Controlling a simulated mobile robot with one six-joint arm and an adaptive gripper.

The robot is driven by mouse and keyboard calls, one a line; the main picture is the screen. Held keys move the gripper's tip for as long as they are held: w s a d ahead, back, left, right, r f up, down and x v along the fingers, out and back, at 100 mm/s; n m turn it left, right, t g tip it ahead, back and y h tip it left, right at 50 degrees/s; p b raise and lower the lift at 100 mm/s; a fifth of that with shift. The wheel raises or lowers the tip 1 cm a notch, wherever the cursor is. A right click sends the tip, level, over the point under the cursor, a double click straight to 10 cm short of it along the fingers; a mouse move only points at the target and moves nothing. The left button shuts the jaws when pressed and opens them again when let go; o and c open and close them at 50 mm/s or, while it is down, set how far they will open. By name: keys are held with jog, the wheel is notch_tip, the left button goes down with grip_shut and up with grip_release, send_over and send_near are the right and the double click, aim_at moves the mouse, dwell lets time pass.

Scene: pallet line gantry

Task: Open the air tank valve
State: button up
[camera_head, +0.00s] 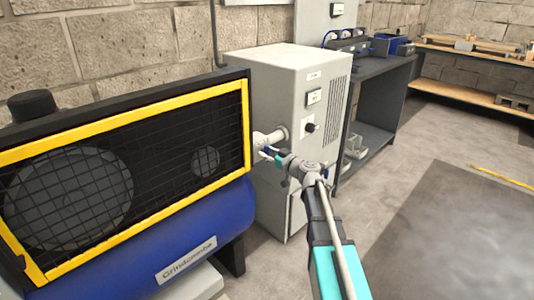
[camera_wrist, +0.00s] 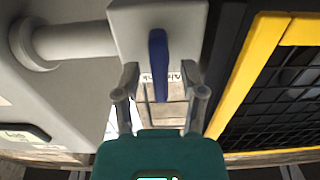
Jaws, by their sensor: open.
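The air tank (camera_head: 130,262) is a blue cylinder at the lower left of the head view, below a yellow-framed mesh guard. The valve (camera_head: 262,138) is a pale grey body on a pipe between the guard and the grey cabinet. In the wrist view the valve body (camera_wrist: 150,22) is at top centre, with its blue lever (camera_wrist: 158,62) pointing down the picture. My gripper (camera_wrist: 161,80) is open, one finger on each side of the lever, with visible gaps. In the head view my gripper (camera_head: 275,155) is beside the valve and partly hides the lever.
The yellow-framed guard (camera_head: 245,125) is close on one side. The grey cabinet (camera_head: 265,75) with a black knob (camera_head: 311,127) stands close on the other. A dark workbench (camera_head: 385,75) is behind. Open floor (camera_head: 440,220) lies to the right.

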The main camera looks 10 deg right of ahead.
jog(key=shift+w+a, duration=0.15)
jog(key=shift+w, duration=0.05)
grip_shut()
dwell(0.3)
